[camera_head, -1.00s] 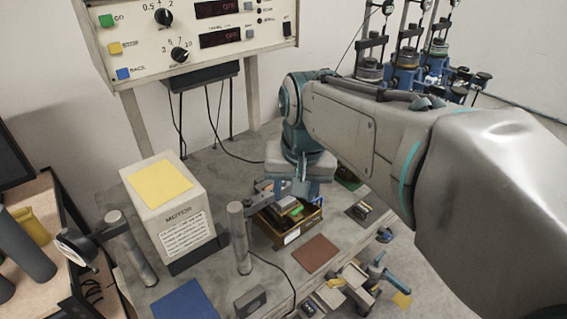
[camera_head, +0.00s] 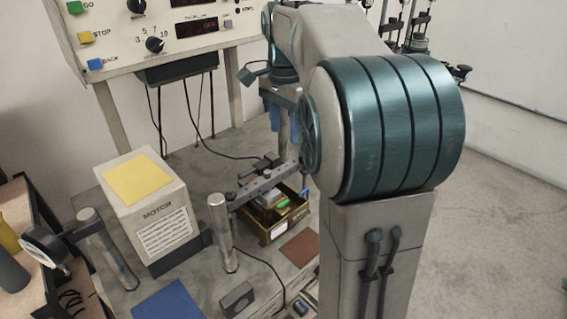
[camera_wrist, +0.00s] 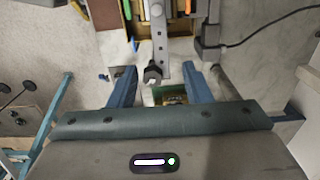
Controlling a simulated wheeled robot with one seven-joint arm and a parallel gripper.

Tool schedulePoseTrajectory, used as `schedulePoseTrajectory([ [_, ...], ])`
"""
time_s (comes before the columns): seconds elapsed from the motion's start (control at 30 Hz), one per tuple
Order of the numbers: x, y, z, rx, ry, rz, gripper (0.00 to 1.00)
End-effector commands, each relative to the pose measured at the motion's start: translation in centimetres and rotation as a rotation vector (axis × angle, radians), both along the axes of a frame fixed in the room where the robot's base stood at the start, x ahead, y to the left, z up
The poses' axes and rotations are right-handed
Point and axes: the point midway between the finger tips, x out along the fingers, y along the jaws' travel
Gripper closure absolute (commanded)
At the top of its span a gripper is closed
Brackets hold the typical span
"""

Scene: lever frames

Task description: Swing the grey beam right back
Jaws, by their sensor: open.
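The grey beam (camera_head: 265,186) is a flat bar with a row of holes. It runs from near the upright grey post (camera_head: 221,232) back and to the right, over a brass-coloured tray. In the wrist view the beam (camera_wrist: 161,42) comes down from the top and ends in a small notched tip. My gripper (camera_wrist: 158,70) is open, with one blue finger on each side of that tip and a gap on both sides. In the head view my gripper (camera_head: 287,128) is partly hidden by my arm, and the beam's far end is close to my arm.
The motor box (camera_head: 150,205) with a yellow top stands left of the post. The brass-coloured tray (camera_head: 268,233) holds loose items below the beam. A dial gauge (camera_head: 45,248) stands at the far left. A control panel (camera_head: 185,62) rises behind, with cables hanging below.

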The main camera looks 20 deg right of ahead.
Motion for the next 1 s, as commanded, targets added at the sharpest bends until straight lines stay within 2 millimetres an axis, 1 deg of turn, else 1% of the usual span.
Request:
schedulePoseTrajectory([
  [0.03, -0.1, 0.0, -1.2, 0.001, 0.004, 0.001, 0.55],
  [0.2, -0.1, 0.1, -4.9, 0.001, 0.004, 0.002, 0.55],
  [0.3, -0.1, 0.1, -6.8, 0.001, 0.004, 0.002, 0.55],
  [0.4, -0.1, 0.1, -8.3, 0.0, 0.003, 0.003, 0.55],
  [0.5, -0.1, 0.0, -9.3, 0.0, 0.002, 0.003, 0.55],
  [0.6, 0.0, 0.0, -9.9, 0.0, 0.0, 0.003, 0.55],
  [0.9, 0.0, 0.0, -10.1, 0.0, -0.001, 0.003, 0.55],
  [0.93, 0.0, 0.0, -10.1, 0.0, -0.001, 0.003, 0.61],
  [0.97, 0.0, 0.0, -10.1, 0.0, -0.001, 0.003, 0.69],
  [1.0, 0.0, 0.0, -10.1, 0.0, -0.001, 0.003, 0.8],
])
